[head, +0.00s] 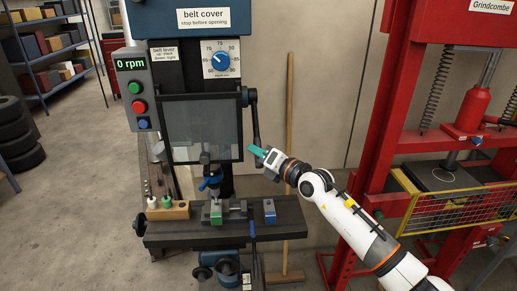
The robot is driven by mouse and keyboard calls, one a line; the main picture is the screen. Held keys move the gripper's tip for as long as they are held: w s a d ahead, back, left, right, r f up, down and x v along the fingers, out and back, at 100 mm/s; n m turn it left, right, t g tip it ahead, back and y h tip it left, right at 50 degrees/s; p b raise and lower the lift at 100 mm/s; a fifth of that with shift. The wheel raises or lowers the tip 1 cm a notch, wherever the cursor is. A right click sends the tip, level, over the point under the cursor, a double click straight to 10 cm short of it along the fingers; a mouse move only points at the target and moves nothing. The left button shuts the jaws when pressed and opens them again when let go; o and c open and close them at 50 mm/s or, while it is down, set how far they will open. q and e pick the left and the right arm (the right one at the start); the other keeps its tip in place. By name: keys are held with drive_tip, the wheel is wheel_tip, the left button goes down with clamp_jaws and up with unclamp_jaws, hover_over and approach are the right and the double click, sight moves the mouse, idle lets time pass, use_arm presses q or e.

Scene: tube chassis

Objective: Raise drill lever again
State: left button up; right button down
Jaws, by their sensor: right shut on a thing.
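The drill press stands in the middle of the head view. Its black drill lever (254,118) hangs from a hub on the right side of the drill head, pointing nearly straight down. My right gripper (256,151), with teal fingertips, comes in from the lower right and is shut on the lower end of the lever. The display (131,64) reads 0 rpm. A clear guard (203,130) covers the front of the spindle area. My left gripper is not in view.
A broom (289,100) leans behind; a red press (375,120) stands right.

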drive_tip(key=shift+m+g+h, duration=0.4)
drive_tip(key=shift+m+g, duration=0.1)
drive_tip(key=shift+g, duration=0.2)
drive_tip(key=r+p, duration=0.1)
drive_tip(key=p, duration=0.1)
drive_tip(key=s+r+p, duration=0.1)
drive_tip(key=p, duration=0.2)
drive_tip(key=r+p, duration=0.2)
drive_tip(key=shift+s, duration=0.25)
drive_tip(key=shift+s+r+p, duration=0.1)
drive_tip(key=shift+r+p, duration=0.2)
drive_tip(key=shift+p, duration=0.2)
drive_tip(key=shift+s+r+m+g, duration=0.1)
drive_tip(key=shift+r+m+g, duration=0.2)
drive_tip(key=shift+r+g, duration=0.1)
drive_tip(key=shift+s+r+m+g+h, duration=0.1)
drive_tip(key=shift+r+m+g+h, duration=0.25)
drive_tip(key=shift+r, duration=0.6)
drive_tip(key=shift+s+r+m+g+h, duration=0.15)
drive_tip(key=shift+r+g, duration=0.35)
drive_tip(key=shift+r, duration=0.5)
drive_tip(key=shift+w+r+m+g+h, duration=0.1)
drive_tip(key=shift+r+m+g, duration=0.3)
drive_tip(key=shift+r, duration=0.55)
drive_tip(key=c, duration=1.3)
unclamp_jaws()
drive_tip(key=shift+s, duration=0.1)
